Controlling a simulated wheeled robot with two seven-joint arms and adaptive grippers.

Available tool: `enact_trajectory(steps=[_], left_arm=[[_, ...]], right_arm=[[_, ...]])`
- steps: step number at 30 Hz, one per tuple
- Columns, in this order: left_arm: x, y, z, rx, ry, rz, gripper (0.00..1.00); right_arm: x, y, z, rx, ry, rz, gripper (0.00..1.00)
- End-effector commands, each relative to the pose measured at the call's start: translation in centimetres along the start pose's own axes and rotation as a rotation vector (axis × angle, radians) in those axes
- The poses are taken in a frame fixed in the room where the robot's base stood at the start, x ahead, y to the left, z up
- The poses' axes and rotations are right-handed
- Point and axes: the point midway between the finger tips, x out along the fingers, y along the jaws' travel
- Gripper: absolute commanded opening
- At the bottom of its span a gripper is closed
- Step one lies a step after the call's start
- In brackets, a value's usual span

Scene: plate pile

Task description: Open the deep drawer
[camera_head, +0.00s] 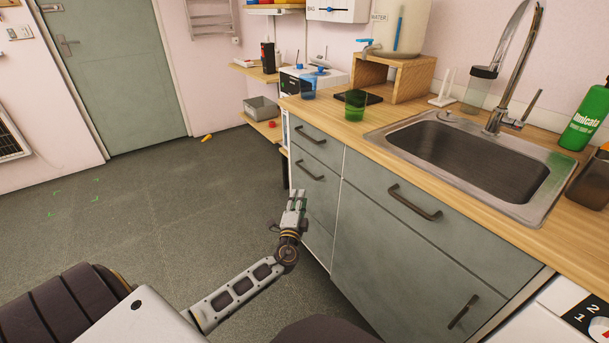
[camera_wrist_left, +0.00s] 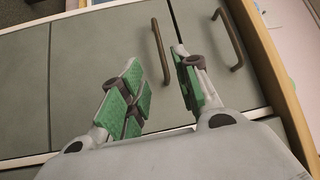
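The grey cabinet's left column has a top drawer (camera_head: 326,148) and a taller drawer (camera_head: 322,195) below it, which looks like the deep drawer. Both appear closed. The taller drawer's dark bar handle (camera_head: 309,171) also shows in the left wrist view (camera_wrist_left: 159,45). My left gripper (camera_head: 297,194) is low in front of this column. In the left wrist view my left gripper (camera_wrist_left: 157,62) is open, with green pads apart. The lower handle appears between its fingertips in the picture; I cannot tell whether they touch it. My right gripper is not in view.
The top drawer's handle (camera_wrist_left: 228,38) is close beside the fingers. A wider drawer with a handle (camera_head: 414,202) and a panel with a handle (camera_head: 462,312) lie to the right. The wooden countertop (camera_head: 335,115) overhangs the fronts. The floor (camera_head: 150,210) at left is mostly clear.

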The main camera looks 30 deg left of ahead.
Motion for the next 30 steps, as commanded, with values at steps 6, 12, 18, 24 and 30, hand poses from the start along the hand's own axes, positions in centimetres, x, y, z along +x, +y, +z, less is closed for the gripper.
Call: enact_trajectory(steps=[6, 12, 18, 24, 30], left_arm=[[0.5, 0.0, 0.0, -0.001, 0.0, 0.0, 0.32], [1.7, 0.1, 0.0, -0.001, 0.0, 0.0, 0.32], [3.5, 0.0, 0.0, -0.001, -0.001, -0.001, 0.32], [5.2, 0.1, 0.0, 0.0, 0.0, 0.0, 0.32], [7.0, 0.1, 0.0, 0.0, -0.001, 0.0, 0.32]], right_arm=[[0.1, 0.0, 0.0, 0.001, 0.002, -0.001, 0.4], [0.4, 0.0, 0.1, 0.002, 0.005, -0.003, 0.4], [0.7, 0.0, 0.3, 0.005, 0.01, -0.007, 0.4], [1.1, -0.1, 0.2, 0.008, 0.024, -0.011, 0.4], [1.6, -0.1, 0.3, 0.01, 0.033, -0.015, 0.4]])
